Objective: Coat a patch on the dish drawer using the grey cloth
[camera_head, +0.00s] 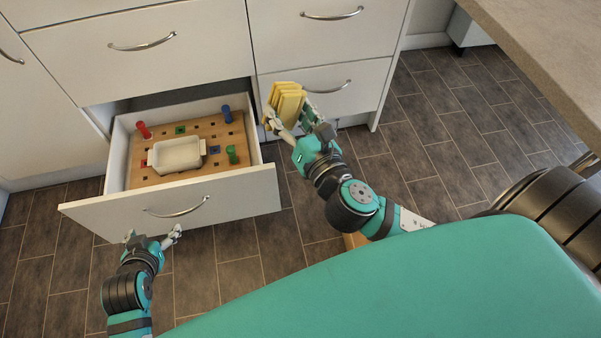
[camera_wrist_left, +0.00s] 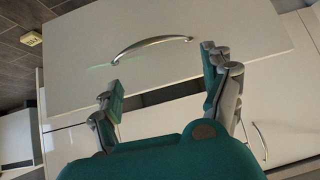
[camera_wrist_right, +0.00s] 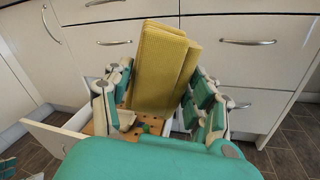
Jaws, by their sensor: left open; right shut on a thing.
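The open dish drawer (camera_head: 228,197) has a white gloss front with a curved metal handle (camera_head: 178,209). In it, a wooden pegboard (camera_head: 205,128) bears a white dish (camera_head: 176,155) and coloured pegs. My left gripper (camera_head: 152,236) is open and empty, just in front of and below the drawer front; its wrist view shows a white front and handle (camera_wrist_left: 150,46) beyond the fingers. My right gripper (camera_head: 290,114) is shut on a folded cloth (camera_head: 286,101), which looks yellow, not grey.
Closed white drawers with metal handles (camera_head: 142,44) stand above and right of the open one. A beige countertop (camera_head: 545,50) is at the upper right. A small yellowish thing (camera_wrist_left: 31,38) in the left wrist view is unclear.

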